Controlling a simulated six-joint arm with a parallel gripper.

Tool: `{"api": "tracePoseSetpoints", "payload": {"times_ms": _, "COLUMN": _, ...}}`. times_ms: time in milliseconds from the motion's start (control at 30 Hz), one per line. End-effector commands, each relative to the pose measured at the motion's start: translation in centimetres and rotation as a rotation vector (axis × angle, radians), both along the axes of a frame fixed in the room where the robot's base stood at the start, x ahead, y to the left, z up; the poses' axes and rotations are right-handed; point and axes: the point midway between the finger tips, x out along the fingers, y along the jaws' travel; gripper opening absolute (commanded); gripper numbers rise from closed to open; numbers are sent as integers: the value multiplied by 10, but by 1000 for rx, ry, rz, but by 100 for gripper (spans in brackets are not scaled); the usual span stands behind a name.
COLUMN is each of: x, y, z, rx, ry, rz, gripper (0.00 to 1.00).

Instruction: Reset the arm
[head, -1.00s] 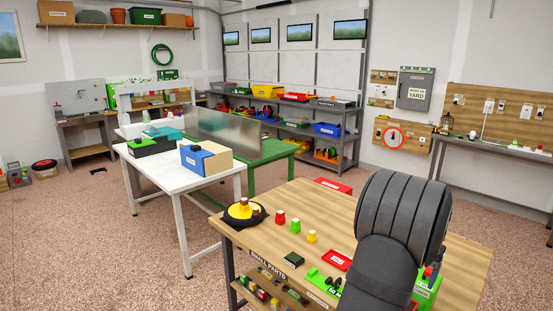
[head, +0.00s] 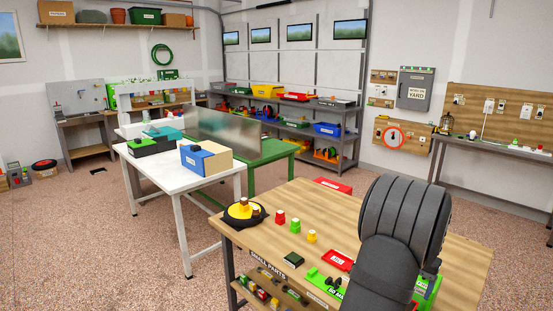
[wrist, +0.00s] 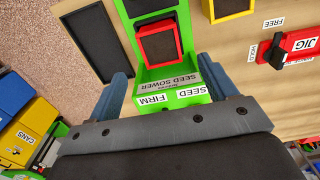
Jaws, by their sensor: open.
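My gripper (wrist: 163,78) shows in the wrist view with its two blue-grey fingers wide apart and nothing held between them. It is above a green box (wrist: 172,76) labelled "SEED SOWER" and "SEED FIRM", which shows between the fingers. A red-rimmed piece with a dark face (wrist: 159,45) is at the green box. I cannot tell whether the fingers touch the box. Part of the green box (head: 429,288) shows just right of the arm.
The bench also holds a yellow-and-black round piece (head: 240,213), small red, green and yellow pieces (head: 295,224) and a red tray (head: 339,260). A red jig (wrist: 292,44) lies right of the gripper. A white table (head: 170,177) stands farther left.

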Motion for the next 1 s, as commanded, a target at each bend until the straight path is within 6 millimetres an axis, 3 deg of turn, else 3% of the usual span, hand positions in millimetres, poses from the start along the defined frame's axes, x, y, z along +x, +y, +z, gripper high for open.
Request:
{"api": "tracePoseSetpoints", "payload": {"times_ms": 500, "x": 48, "y": 94, "z": 5, "rx": 0, "ry": 0, "rz": 125, "gripper": 78}}
{"api": "tracePoseSetpoints", "payload": {"times_ms": 1000, "x": 76, "y": 181, "z": 9, "rx": 1, "ry": 1, "rz": 234, "gripper": 78}}
